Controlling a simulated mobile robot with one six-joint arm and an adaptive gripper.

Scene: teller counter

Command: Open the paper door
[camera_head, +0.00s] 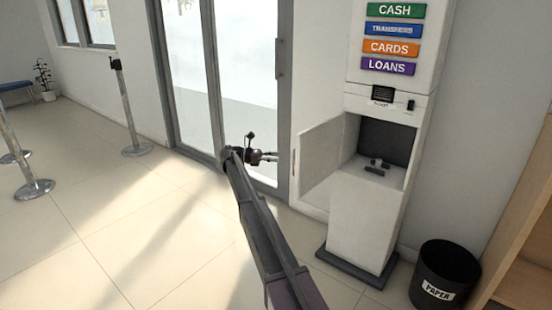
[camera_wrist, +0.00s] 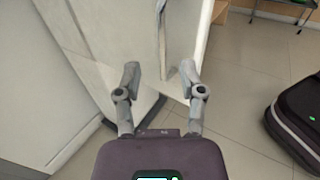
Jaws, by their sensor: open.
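The white paper door (camera_head: 320,158) stands swung out to the left from the white kiosk (camera_head: 372,225), leaving a dark compartment (camera_head: 385,143) open to view. A slim handle (camera_head: 293,162) runs upright near the door's outer edge. My gripper (camera_head: 276,156) is open and empty, just left of that edge. In the wrist view the two fingers of my gripper (camera_wrist: 161,76) are spread, with the grey handle (camera_wrist: 162,38) ahead between them and the door's edge (camera_wrist: 203,35) to the right. I cannot tell whether a finger touches the door.
A glass door (camera_head: 245,60) in a grey frame is behind my arm. A black bin marked PAPER (camera_head: 445,275) stands right of the kiosk, beside a wooden shelf (camera_head: 520,215). Barrier posts (camera_head: 128,110) stand at the left. The tiled floor (camera_head: 120,220) in front is clear.

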